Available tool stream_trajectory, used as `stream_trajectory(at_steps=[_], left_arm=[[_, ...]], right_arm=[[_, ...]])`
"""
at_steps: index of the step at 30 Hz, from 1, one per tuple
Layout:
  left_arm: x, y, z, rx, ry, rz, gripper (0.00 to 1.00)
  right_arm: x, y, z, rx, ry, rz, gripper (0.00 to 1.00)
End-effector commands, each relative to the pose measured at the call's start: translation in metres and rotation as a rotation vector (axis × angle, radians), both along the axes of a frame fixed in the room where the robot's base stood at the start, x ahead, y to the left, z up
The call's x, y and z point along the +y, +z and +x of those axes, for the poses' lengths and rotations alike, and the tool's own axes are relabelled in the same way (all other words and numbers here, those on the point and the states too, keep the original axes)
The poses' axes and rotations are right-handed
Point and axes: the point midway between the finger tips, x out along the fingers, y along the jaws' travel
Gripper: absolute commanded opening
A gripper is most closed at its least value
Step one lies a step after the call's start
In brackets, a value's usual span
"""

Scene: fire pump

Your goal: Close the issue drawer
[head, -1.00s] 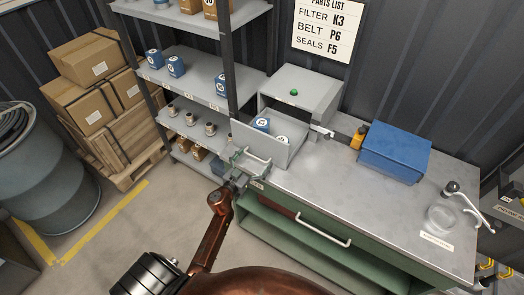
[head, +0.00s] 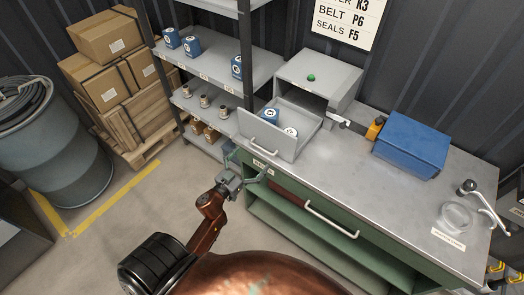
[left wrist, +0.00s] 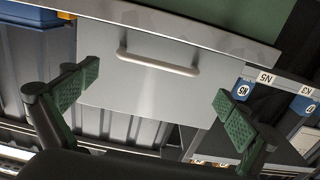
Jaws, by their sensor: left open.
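The issue drawer (head: 268,137) is a grey tray with a flat front. It is pulled out of the grey box (head: 316,72) on the workbench. A blue part and a whitish part lie in it. In the left wrist view the drawer front (left wrist: 150,100) faces me with its pale bar handle (left wrist: 158,62). My left gripper (head: 247,170) is open and empty, a little in front of and below the drawer front. Its green-padded fingers (left wrist: 157,103) stand wide apart, either side of the panel, not around the handle. My right gripper is not in view.
The steel-topped workbench (head: 385,185) has a green drawer with a white handle (head: 331,220). A blue box (head: 411,144) and a tap (head: 482,200) are on top. A shelf (head: 215,68) with parts stands left of the drawer.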

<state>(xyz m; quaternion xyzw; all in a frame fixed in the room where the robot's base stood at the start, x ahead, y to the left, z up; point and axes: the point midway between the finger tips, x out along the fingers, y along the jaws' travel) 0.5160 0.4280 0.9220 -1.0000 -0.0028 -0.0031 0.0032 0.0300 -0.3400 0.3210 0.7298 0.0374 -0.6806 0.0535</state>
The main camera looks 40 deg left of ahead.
Motion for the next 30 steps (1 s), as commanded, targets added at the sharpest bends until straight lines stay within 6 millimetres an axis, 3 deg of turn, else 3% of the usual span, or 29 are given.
stream_trajectory(at_steps=[4,18,30], left_arm=[[-0.003,-0.002,-0.012,0.005,-0.006,-0.006,1.00],[-0.003,0.000,0.053,0.004,-0.005,-0.007,1.00],[-0.003,-0.001,0.062,0.006,-0.004,-0.006,1.00]], right_arm=[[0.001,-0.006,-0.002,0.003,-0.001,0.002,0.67],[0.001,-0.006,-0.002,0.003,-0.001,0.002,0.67],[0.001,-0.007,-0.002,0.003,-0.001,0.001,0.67]])
